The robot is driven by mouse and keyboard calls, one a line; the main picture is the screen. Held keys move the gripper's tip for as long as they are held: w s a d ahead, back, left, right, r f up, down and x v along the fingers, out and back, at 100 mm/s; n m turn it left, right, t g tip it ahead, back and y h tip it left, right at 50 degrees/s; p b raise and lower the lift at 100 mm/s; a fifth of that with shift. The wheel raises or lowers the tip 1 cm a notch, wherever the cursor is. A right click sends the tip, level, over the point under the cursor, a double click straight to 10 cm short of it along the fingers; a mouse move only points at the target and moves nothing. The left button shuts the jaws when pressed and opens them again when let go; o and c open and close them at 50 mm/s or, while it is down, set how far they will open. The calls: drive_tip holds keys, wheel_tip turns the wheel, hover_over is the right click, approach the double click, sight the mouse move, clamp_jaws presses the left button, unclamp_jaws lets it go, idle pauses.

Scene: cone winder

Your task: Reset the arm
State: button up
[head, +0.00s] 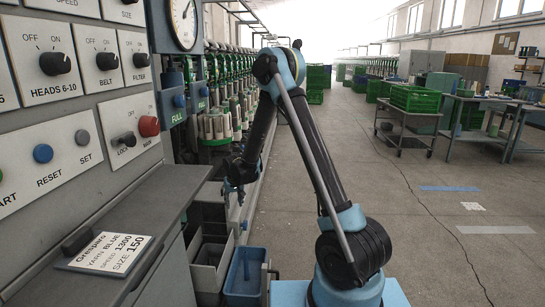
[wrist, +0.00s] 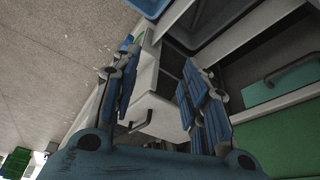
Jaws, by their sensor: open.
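My arm, black and light blue, rises in the head view to a bent elbow, and its forearm hangs down along the front of the winding machine (head: 225,125). My gripper (head: 240,188) is at the forearm's lower end, small and dark, beside the machine and above the grey and blue bins. In the wrist view my gripper (wrist: 160,88) has its two blue ribbed fingers well apart, with nothing between them touching both. Behind the fingers a pale grey bin (wrist: 158,115) with a dark handle shows; I see no contact with it.
The control panel (head: 80,75) and grey ledge (head: 130,230) with a yarn card (head: 105,252) are at the left. A blue bin (head: 246,272) stands low near my base. Green crates (head: 413,98) sit on a cart at right.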

drive_tip(key=s+d+r+m, duration=0.1)
drive_tip(key=s+d+r, duration=0.6)
drive_tip(key=d+r, duration=0.4)
drive_tip(key=s+d+r+m, duration=0.1)
drive_tip(key=s+d+r, duration=0.75)
drive_tip(key=d, duration=0.55)
drive_tip(key=s+d, duration=0.4)
drive_tip(key=s, duration=0.4)
drive_tip(key=s+d+f+m+g, duration=0.1)
drive_tip(key=s+d, duration=0.3)
drive_tip(key=s, duration=0.5)
drive_tip(key=s+d+f+h, duration=0.1)
drive_tip(key=s+d, duration=0.3)
drive_tip(key=s, duration=0.4)
drive_tip(key=shift+s+d+f+m+g, duration=0.25)
drive_tip(key=shift+s+d+m+g, duration=0.05)
drive_tip(key=shift+s+d+m, duration=0.1)
drive_tip(key=shift+w+f, duration=0.25)
drive_tip(key=shift+w, duration=0.25)
drive_tip(key=shift+s, duration=0.1)
drive_tip(key=shift+c, duration=0.9)
